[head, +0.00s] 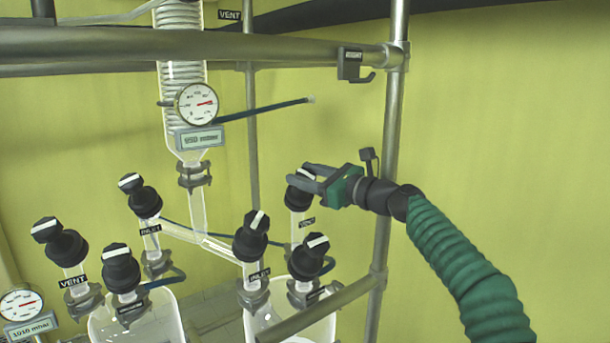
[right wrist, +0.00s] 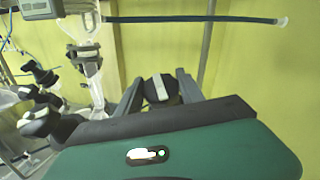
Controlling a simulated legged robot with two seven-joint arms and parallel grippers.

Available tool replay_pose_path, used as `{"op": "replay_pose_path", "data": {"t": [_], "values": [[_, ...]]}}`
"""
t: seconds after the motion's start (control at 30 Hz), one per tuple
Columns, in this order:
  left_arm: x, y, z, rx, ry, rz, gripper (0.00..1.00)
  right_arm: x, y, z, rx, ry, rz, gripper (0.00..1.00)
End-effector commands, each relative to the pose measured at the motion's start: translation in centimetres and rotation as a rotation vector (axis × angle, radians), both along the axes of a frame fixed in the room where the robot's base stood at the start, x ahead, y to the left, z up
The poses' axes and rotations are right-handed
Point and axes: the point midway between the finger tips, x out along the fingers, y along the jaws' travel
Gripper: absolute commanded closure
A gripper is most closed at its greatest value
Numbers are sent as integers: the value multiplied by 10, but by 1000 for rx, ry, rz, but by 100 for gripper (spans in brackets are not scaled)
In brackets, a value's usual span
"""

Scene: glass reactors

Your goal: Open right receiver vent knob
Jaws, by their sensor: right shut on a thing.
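The right receiver vent knob (head: 298,196) is a black knob with a white bar on top. It sits on a glass neck with a small black label, behind the right glass vessel. My right gripper (head: 304,174) reaches in from the right, its fingers on either side of the knob and shut on it. In the right wrist view the knob (right wrist: 158,88) shows between the two grey fingers (right wrist: 160,92), its white bar nearly upright and slightly tilted. My left gripper is not in view.
Other black knobs stand close by: an inlet knob (head: 251,237), a knob at the front (head: 308,258) and several to the left. A metal post (head: 392,130) rises beside my right arm. A gauge (head: 197,103) hangs at the condenser, with a dark hose (head: 265,110) sticking out right.

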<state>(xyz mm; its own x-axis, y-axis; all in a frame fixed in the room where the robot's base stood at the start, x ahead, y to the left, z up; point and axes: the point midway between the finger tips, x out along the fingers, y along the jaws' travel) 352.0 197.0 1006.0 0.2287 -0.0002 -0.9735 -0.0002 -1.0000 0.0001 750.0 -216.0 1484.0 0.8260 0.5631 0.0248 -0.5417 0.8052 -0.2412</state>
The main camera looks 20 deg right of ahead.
Motion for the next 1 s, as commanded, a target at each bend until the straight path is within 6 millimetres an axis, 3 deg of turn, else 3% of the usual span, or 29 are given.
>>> {"op": "replay_pose_path", "data": {"t": [0.03,0.07,0.23,0.57,0.77,0.83,1.0], "values": [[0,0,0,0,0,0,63,0,-1,3,1,-5,-5,96],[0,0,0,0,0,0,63,0,-1,3,1,-5,-5,54],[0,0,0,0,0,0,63,0,-1,2,1,-3,-3,33],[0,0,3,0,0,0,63,0,0,5,1,-3,-1,33],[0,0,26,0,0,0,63,2,-1,40,2,-4,-2,33],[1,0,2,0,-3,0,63,-9,0,28,-2,-4,-3,33],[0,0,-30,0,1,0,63,-48,11,30,-4,-3,-5,33]]}}
